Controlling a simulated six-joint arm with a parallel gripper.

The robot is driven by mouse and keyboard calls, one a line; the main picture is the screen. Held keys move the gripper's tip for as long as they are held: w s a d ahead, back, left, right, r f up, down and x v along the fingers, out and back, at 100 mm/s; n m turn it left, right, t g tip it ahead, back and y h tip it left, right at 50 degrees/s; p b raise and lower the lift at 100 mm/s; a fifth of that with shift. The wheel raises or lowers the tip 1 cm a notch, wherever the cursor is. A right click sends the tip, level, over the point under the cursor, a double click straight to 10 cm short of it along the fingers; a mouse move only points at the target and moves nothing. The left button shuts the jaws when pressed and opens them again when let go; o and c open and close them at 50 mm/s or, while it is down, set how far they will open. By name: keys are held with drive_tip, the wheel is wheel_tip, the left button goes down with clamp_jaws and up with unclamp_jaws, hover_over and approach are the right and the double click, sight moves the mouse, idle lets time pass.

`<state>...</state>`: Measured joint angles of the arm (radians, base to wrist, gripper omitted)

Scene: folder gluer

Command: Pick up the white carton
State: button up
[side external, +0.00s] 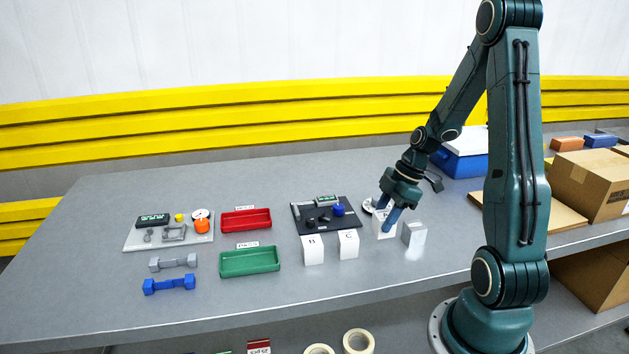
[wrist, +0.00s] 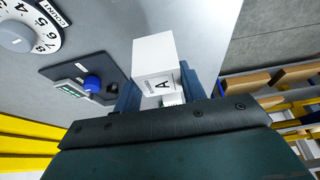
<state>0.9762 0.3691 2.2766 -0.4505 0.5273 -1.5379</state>
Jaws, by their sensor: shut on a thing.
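A white carton (side external: 378,229) stands between the fingers of my gripper (side external: 386,215) in the side view. In the wrist view the white carton (wrist: 154,53) shows a printed letter A on its near face. My gripper (wrist: 156,90) is shut on it, with a blue finger on either side. The fingers hide part of the carton in the side view. I cannot tell whether its base touches the grey table.
White cartons marked B (side external: 313,250) and C (side external: 348,245) stand to the left, and a silvery-grey box (side external: 414,236) close to the right. A black panel (side external: 325,215) with a blue knob lies behind. Red (side external: 246,220) and green (side external: 249,262) trays lie farther left.

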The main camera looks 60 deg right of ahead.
sight(381, 212)
wheel_tip(381, 212, up, 15)
drive_tip(key=shift+r, duration=0.2)
drive_tip(key=shift+w, duration=0.1)
idle(0.7)
drive_tip(key=w+f, duration=0.6)
drive_tip(key=w, duration=0.5)
drive_tip(key=w+d+f, duration=0.1)
drive_tip(key=w+f, duration=0.6)
drive_tip(key=w, duration=0.4)
drive_tip(key=shift+w+d, duration=0.2)
drive_tip(key=shift+w, duration=0.15)
drive_tip(key=shift+f, duration=0.1)
drive_tip(key=shift+f, duration=2.85)
